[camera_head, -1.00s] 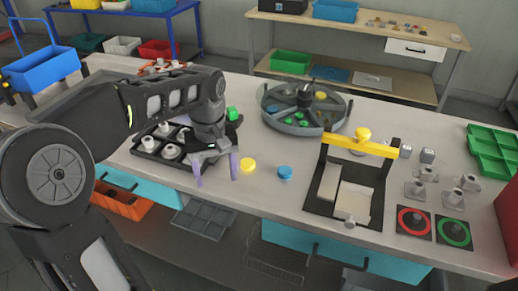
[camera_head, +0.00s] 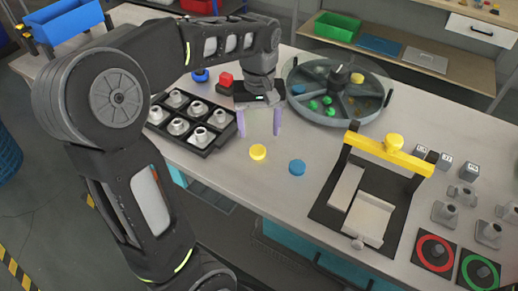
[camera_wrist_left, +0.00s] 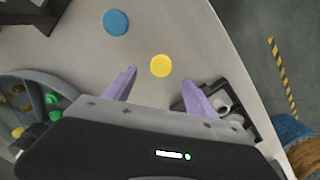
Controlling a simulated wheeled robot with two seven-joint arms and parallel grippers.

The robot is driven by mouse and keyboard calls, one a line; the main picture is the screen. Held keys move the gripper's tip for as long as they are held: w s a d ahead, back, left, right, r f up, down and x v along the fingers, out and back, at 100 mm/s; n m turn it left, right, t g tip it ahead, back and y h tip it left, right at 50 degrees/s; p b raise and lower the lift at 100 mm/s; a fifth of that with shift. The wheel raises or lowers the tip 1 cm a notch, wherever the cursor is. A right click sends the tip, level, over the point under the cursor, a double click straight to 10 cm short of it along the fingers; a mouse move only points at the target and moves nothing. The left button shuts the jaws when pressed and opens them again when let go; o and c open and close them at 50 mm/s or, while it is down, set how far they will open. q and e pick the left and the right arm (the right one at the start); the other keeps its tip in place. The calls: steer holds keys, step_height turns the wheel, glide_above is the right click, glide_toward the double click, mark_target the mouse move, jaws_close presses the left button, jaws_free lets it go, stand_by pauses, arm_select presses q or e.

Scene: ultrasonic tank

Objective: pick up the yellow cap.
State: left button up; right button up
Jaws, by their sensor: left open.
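The yellow cap (camera_head: 258,152) is a small round disc lying flat on the grey workbench (camera_head: 235,185), left of a blue cap (camera_head: 297,167). My left gripper (camera_head: 260,134) is open, with two pale purple fingers pointing down just behind the yellow cap, and nothing is between them. In the left wrist view the yellow cap (camera_wrist_left: 161,65) lies beyond the fingertips, roughly centred on the gap of the left gripper (camera_wrist_left: 158,78). The blue cap (camera_wrist_left: 116,22) is farther out there. My right gripper is not in view.
A black tray (camera_head: 205,152) with several grey metal fittings stands left of the gripper. A round divided tray (camera_head: 378,118) with green pieces stands behind right. A black fixture with a yellow bar (camera_head: 365,148) stands to the right. The bench is clear around the caps.

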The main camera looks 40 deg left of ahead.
mark_target(258, 150)
arm_select(q)
steer(key=shift+f, duration=1.05)
step_height(258, 150, down, 5)
steer(key=shift+a+f+p, duration=0.1)
steer(key=shift+a+p, duration=0.05)
steer(key=shift+p, duration=0.4)
steer(key=shift+s, duration=0.1)
steer(key=shift+c, duration=0.3)
steer(key=c, duration=1.4)
